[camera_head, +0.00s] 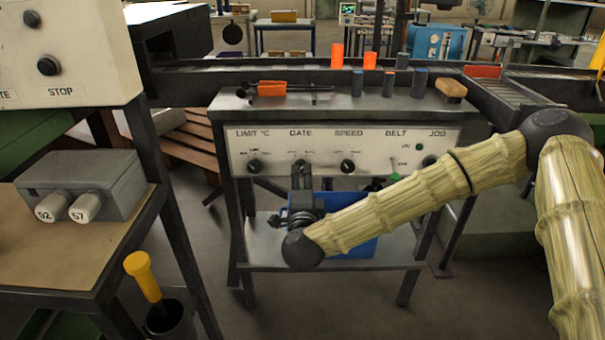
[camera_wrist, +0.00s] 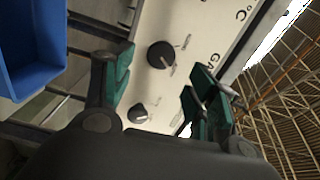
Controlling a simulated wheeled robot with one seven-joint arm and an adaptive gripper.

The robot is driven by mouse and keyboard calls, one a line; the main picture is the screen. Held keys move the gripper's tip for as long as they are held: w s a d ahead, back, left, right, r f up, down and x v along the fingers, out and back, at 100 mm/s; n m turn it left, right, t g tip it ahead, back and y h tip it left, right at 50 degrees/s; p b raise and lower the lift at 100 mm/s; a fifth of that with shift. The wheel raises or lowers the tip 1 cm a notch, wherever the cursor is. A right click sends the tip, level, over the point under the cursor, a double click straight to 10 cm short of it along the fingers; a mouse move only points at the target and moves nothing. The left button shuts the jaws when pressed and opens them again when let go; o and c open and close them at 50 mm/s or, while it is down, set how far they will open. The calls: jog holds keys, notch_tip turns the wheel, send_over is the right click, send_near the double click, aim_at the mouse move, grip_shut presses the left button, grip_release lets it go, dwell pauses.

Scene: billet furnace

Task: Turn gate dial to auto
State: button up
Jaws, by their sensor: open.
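The control panel (camera_head: 375,150) carries a row of black dials labelled LIMIT °C, GATE and SPEED, then BELT and JOG. My gripper (camera_head: 302,178) is in front of the GATE dial and hides it in the head view. In the wrist view, my open gripper (camera_wrist: 163,80) has its green finger pads on either side of a black dial (camera_wrist: 160,55). This appears to be the GATE dial, from the partly hidden "GA" lettering. Gaps show between dial and pads. A pale mark on the dial points to the lower right; its small position words are unreadable.
The SPEED dial (camera_head: 347,166) is close to the right, the LIMIT dial (camera_head: 254,166) to the left. A green BELT switch (camera_head: 394,181) is farther right. A blue bin (camera_head: 345,243) stands on the shelf below.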

jog(key=shift+s, duration=2.5)
jog(key=shift+f, duration=0.1)
jog(key=s+d+f+n+g+y, duration=0.1)
jog(key=s+f+n+g, duration=0.25)
jog(key=s+f, duration=0.45)
jog(key=s+f+n+g+y, duration=0.2)
jog(key=s+f+n+g, duration=0.15)
jog(key=f, duration=0.85)
jog(key=s+d+f+n+g+y, duration=0.15)
jog(key=s+f+n, duration=0.35)
jog(key=f, duration=0.6)
jog(key=s+d+f+n+g+h, duration=0.2)
jog(key=s+d+f+g, duration=0.3)
jog(key=s+d, duration=0.6)
jog(key=s+d+f+n+g+h, duration=0.2)
jog(key=s+d+f+n+g, duration=0.15)
jog(key=s+d+f, duration=0.6)
jog(key=s+r+g+p, duration=0.1)
jog(key=s+r+p, duration=0.2)
jog(key=r+p, duration=1.4)
notch_tip(320, 180, up, 4)
jog(key=shift+s+a+r+m, duration=0.1)
jog(key=shift+s+a+m, duration=0.05)
jog(key=shift+a+m, duration=0.2)
